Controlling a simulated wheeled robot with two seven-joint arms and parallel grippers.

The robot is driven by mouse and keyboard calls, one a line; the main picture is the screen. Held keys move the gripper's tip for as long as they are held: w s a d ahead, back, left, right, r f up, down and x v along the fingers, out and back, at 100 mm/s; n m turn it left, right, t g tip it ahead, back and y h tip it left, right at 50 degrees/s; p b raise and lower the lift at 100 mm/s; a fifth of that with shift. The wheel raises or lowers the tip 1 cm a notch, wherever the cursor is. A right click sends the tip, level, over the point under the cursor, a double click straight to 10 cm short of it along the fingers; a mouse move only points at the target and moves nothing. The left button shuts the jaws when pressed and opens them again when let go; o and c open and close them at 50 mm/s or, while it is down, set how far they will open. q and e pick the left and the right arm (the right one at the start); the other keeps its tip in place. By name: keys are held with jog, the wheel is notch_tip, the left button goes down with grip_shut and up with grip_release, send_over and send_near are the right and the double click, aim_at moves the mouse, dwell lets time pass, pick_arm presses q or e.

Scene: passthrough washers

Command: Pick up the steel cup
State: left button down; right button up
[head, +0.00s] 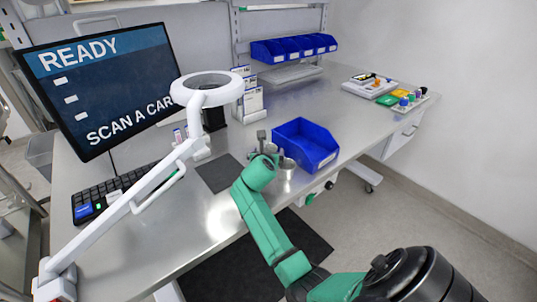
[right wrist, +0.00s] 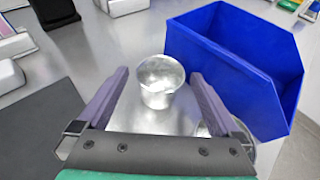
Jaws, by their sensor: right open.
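The steel cup (right wrist: 160,78) stands upright on the metal bench in the right wrist view, with its open mouth showing. My right gripper (right wrist: 158,88) is open, with one finger on each side of the cup; I cannot tell whether either finger touches it. In the head view my right gripper (head: 271,150) is low over the bench, just left of the blue bin, and partly hides the cup (head: 270,148). My left gripper is not in view.
An open blue bin (right wrist: 225,70) stands close to the right of the cup; it also shows in the head view (head: 306,146). A second shiny round object (head: 287,168) sits near the bench's front edge. A dark mat (head: 219,174) and a white ring lamp (head: 208,88) are to the left.

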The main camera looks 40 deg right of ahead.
jog(key=shift+d+f, duration=0.1)
jog(key=c, duration=1.3)
